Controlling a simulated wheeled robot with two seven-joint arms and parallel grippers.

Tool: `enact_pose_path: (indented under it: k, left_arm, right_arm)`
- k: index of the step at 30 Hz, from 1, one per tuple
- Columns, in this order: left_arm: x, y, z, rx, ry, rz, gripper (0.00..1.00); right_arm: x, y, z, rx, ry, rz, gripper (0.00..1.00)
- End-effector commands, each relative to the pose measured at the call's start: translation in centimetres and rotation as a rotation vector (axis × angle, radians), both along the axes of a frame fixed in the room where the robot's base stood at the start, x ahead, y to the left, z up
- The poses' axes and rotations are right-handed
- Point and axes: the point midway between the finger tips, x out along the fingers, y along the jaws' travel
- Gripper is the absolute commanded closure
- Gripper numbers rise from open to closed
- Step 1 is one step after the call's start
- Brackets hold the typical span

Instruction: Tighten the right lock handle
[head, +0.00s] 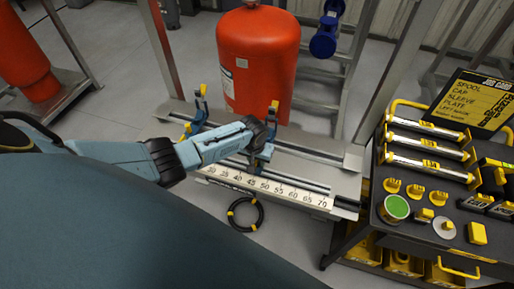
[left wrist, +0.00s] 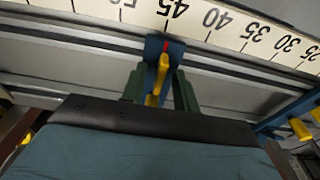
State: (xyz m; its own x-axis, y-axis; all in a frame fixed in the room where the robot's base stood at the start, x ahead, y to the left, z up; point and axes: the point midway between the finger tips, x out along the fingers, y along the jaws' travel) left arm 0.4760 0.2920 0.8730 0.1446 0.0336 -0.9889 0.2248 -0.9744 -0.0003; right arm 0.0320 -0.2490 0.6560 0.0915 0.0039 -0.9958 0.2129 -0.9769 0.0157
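The right clamp (head: 273,107), blue with a yellow tip, stands on the rail behind the ruler strip near the 45 mark. Its yellow lock handle (left wrist: 162,72) shows in the left wrist view on a blue block with a red mark. My left gripper (head: 262,140) is at this clamp and hides its lower front in the head view. In the left wrist view its two dark green fingers (left wrist: 160,88) stand on either side of the handle, with narrow gaps showing. The left clamp (head: 202,100) stands farther left; its yellow lock handle (left wrist: 300,128) also shows. My right gripper is not in view.
A red tank (head: 258,55) stands close behind the clamps. The ruler strip (head: 268,187) runs along the skid's front. A black cart (head: 372,215) with yellow-capped tubes and small parts stands at right. A black cable ring (head: 245,213) lies on the floor in front.

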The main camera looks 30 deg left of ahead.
Motion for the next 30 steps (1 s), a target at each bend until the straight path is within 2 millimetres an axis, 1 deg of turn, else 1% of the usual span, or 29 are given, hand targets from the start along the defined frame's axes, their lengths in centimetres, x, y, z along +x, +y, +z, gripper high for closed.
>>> enact_pose_path:
  k: [8, 17, 19, 30]
  left_arm:
    - [0.0, 0.0, 0.3, 0.000, -0.001, -0.001, 0.70]
    - [0.0, 0.0, 2.8, 0.001, -0.001, -0.002, 0.70]
    - [0.1, 0.0, 3.1, 0.000, -0.002, -0.003, 0.70]
    - [0.0, 0.0, 6.0, 0.000, -0.001, -0.002, 0.70]
  right_arm:
    - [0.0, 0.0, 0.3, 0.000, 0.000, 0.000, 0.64]
    - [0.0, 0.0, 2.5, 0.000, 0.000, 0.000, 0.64]
    - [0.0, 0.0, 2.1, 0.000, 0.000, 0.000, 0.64]
    - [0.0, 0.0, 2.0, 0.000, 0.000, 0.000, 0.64]
